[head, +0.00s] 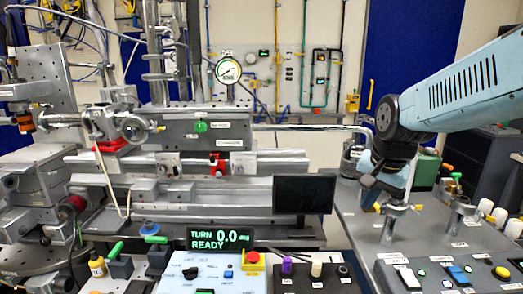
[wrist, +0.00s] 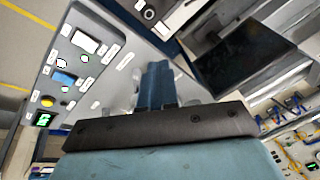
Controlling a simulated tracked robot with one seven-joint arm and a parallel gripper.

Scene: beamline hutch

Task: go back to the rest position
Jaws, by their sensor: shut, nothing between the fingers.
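My gripper (wrist: 158,88) shows in the wrist view as two blue fingers close together, with nothing between them. In the head view my light-blue arm comes in from the right. My gripper end (head: 370,192) is small and partly hidden there, beside the grey post on the right-hand bench. It looks to be above the bench; I cannot tell its exact height.
A button panel (head: 450,272) stands at the lower right, with short posts (head: 398,212) behind it. A black monitor (head: 304,194) is left of my gripper. The metal beamline rig (head: 200,140) fills the left. A display reads "TURN 0.0 READY" (head: 220,238).

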